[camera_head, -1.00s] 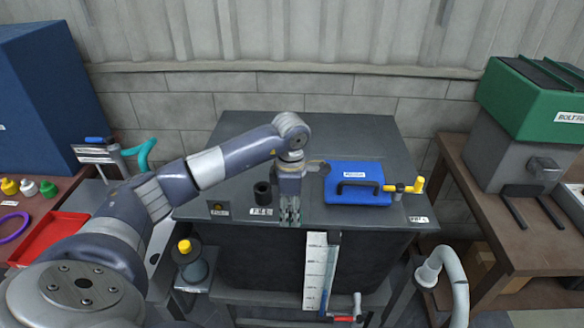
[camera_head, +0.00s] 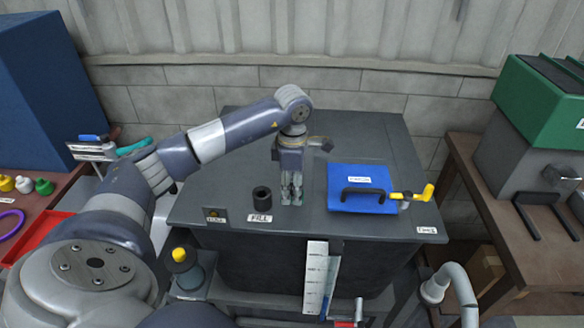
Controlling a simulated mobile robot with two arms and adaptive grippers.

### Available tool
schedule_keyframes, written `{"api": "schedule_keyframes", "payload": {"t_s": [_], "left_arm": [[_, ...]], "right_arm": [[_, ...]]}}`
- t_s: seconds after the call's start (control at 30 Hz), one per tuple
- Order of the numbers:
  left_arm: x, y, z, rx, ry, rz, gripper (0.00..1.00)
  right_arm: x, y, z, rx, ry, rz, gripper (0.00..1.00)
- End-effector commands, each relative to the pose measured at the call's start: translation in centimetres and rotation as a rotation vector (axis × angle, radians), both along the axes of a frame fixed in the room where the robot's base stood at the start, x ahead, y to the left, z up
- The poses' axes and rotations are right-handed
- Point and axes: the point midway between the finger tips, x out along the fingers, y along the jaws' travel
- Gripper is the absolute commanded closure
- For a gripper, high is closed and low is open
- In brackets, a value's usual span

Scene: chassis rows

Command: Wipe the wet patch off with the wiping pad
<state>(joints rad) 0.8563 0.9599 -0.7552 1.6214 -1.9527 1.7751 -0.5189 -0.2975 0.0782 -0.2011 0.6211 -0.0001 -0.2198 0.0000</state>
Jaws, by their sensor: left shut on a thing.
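My left gripper (camera_head: 291,200) points straight down over the dark grey tank top (camera_head: 350,128), near its front middle. It is between the black filler neck (camera_head: 262,197) and the blue lid (camera_head: 358,176). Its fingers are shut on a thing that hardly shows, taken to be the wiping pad. Whether that thing touches the top cannot be told. No wet patch can be made out on the top; the gripper and arm hide part of the surface. My right gripper is not in view.
The lid has a black handle, with a yellow-handled valve (camera_head: 413,194) at its right. A white gauge strip (camera_head: 316,279) hangs at the tank's front. A green machine (camera_head: 540,105) stands on the right bench, and a red tray (camera_head: 38,237) lies left. The tank top's back is clear.

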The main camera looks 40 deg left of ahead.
Motion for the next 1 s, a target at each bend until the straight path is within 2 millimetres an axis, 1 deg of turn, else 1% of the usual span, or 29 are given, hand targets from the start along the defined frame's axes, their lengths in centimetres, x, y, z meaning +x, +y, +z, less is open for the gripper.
{"api": "schedule_keyframes", "payload": {"t_s": [0.03, 0.23, 0.5, 0.77, 1.0], "left_arm": [[0.0, 0.2, 0.9, 0.0, -0.002, 0.002, 0.86], [-0.2, 0.6, 2.7, 0.0, -0.002, 0.006, 0.86], [-0.4, 1.1, 4.9, 0.001, -0.003, 0.011, 0.86], [-0.5, 1.2, 5.1, 0.0, -0.002, 0.012, 0.86], [-0.5, 1.2, 5.1, 0.0, -0.002, 0.012, 0.86]], "right_arm": [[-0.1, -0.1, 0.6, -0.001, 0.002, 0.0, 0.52], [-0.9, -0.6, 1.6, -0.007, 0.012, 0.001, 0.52], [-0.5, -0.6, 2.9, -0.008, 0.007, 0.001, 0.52], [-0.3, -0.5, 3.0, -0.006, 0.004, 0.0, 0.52], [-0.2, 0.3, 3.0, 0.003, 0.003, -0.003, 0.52]]}}
